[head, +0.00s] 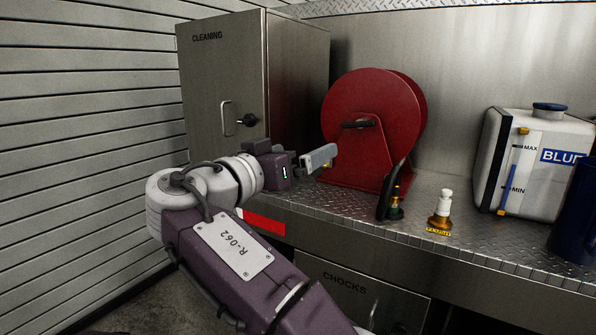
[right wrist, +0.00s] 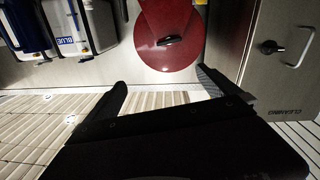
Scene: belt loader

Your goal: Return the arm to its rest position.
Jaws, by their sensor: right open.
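My right arm (head: 215,235), purple and white with the plate "R-062", reaches from the bottom of the head view toward the back. Its gripper (head: 325,158) is in front of the bench, just left of the red hose reel (head: 370,115). In the right wrist view the two dark fingers stand wide apart with nothing between them, so the gripper (right wrist: 162,84) is open and empty. The red reel (right wrist: 168,40) shows beyond the fingers in that view. My left gripper is in neither view.
The steel bench (head: 460,235) carries a brass fitting (head: 440,215), a black nozzle (head: 390,200), a white tank (head: 520,165) marked "BLUE" and a dark blue container (head: 577,215). A "CLEANING" cabinet (head: 220,75) stands left; a "CHOCKS" compartment (head: 345,290) is below. Slatted wall (head: 80,130) at left.

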